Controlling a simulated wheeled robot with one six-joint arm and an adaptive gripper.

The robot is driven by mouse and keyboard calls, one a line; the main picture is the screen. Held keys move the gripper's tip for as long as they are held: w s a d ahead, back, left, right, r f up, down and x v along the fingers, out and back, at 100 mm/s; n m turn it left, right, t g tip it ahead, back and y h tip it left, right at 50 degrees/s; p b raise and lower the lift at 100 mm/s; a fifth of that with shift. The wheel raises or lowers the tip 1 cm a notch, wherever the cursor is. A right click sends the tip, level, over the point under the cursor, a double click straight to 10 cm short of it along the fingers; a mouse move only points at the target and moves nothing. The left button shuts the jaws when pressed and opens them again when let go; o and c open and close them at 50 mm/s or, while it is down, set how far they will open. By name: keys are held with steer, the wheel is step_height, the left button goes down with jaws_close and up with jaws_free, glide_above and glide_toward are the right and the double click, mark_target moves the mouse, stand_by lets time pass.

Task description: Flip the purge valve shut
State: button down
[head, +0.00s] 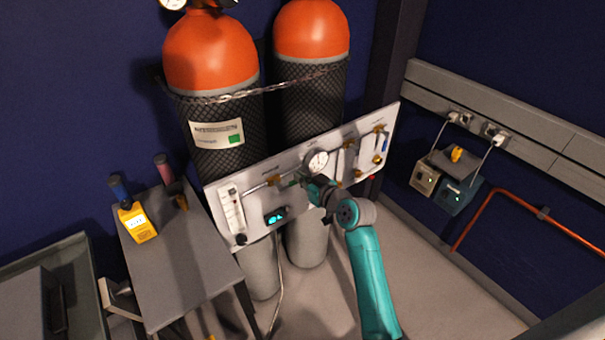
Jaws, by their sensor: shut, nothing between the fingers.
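The purge valve is not clearly identifiable, because the labels on the white gas panel (320,200) are too small to read. The panel carries brass fittings along a pipe, one at the left (273,180) and others towards the right. A blue handle (385,142) hangs upright at the panel's right end. A round pressure gauge (317,162) sits at the middle top. My gripper (303,180) is shut, at the panel's middle just below the gauge. My wrist partly hides it and the fittings there. I cannot tell whether it touches anything.
Two orange-topped cylinders (210,50) stand behind the panel, held by a chain. A grey table (175,255) at left holds a yellow meter (137,222) and hand tools. Boxes (455,192) and an orange pipe (478,218) are on the right wall. Floor right of my arm is clear.

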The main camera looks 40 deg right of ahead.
steer(key=shift+d+f+m, duration=0.15)
steer(key=shift+f+m, duration=0.2)
steer(key=shift+m, duration=0.05)
stand_by(0.5)
steer(key=a+f+m+t+y, duration=0.2)
steer(key=f+m, duration=0.6)
steer(key=m, duration=0.6)
steer(key=shift+a+m+y, duration=0.4)
steer(key=shift+a+y, duration=0.2)
steer(key=shift+y, duration=0.6)
